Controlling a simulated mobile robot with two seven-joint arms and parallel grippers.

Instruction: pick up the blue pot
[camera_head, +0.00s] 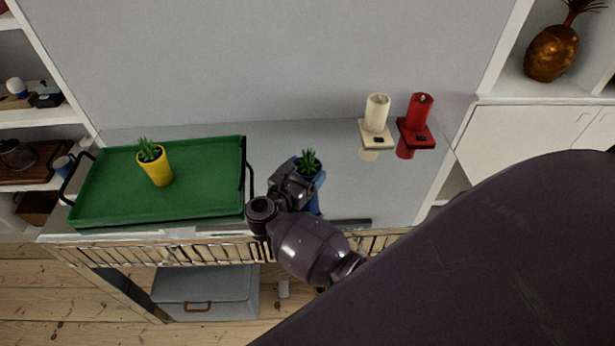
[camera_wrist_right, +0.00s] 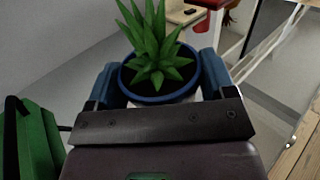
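The blue pot (camera_head: 319,178) holds a spiky green plant and stands on the light grey surface, right of the green tray. In the right wrist view the blue pot (camera_wrist_right: 160,98) sits between the two blue fingers of my right gripper (camera_wrist_right: 160,85), one on each side close to its rim. I cannot tell whether the fingers press on it. In the head view my right gripper (camera_head: 308,190) is at the pot and partly hides it. My left gripper is not in view.
A green tray (camera_head: 215,180) with black handles holds a yellow pot (camera_head: 157,168) with a plant on the left. A cream candle (camera_head: 377,112) and a red candle (camera_head: 419,108) are on holders behind, to the right. A metal rack (camera_head: 190,252) runs along the front edge.

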